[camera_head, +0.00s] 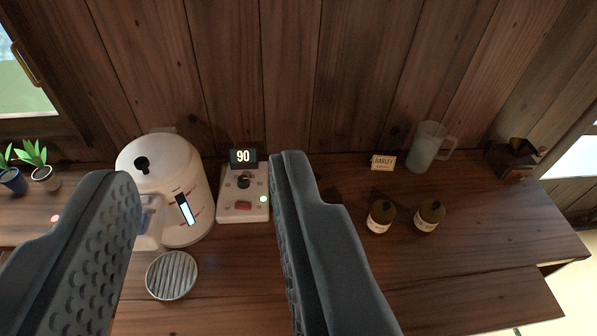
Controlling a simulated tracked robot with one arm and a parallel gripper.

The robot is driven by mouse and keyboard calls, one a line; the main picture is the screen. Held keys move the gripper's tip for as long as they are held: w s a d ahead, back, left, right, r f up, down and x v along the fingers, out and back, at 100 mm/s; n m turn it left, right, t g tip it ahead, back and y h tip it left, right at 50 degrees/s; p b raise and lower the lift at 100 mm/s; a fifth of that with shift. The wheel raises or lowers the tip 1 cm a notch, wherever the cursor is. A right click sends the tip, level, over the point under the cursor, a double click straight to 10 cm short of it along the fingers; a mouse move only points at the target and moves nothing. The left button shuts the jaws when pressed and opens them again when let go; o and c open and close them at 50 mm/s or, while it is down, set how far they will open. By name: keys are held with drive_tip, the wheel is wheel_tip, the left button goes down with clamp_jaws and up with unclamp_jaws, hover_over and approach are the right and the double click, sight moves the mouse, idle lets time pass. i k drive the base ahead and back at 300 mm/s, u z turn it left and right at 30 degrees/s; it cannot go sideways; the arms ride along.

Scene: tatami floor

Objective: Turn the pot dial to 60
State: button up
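The white pot (176,176) stands on the wooden counter, seen between my gripper's fingers. To its right is a white control box (233,205) with a small black dial (243,182), a red switch (243,205) and a lit green light. The display (243,157) on top of the box reads 90. My gripper (208,185) is open, with its two dark fingers wide apart and nothing held. It appears in front of the counter, apart from the dial. The right finger is close to the box's right edge in the picture.
A round slatted drip tray (172,274) lies before the pot. To the right are two dark jars (381,217), a BARLEY card (383,162), a clear pitcher (428,146) and a dark wooden box (514,158). Potted plants (42,174) stand at left. A plank wall (350,75) rises behind.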

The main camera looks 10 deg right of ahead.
sight(244, 182)
drive_tip(key=z, duration=0.25)
drive_tip(key=i, duration=1)
drive_tip(key=u, duration=0.05)
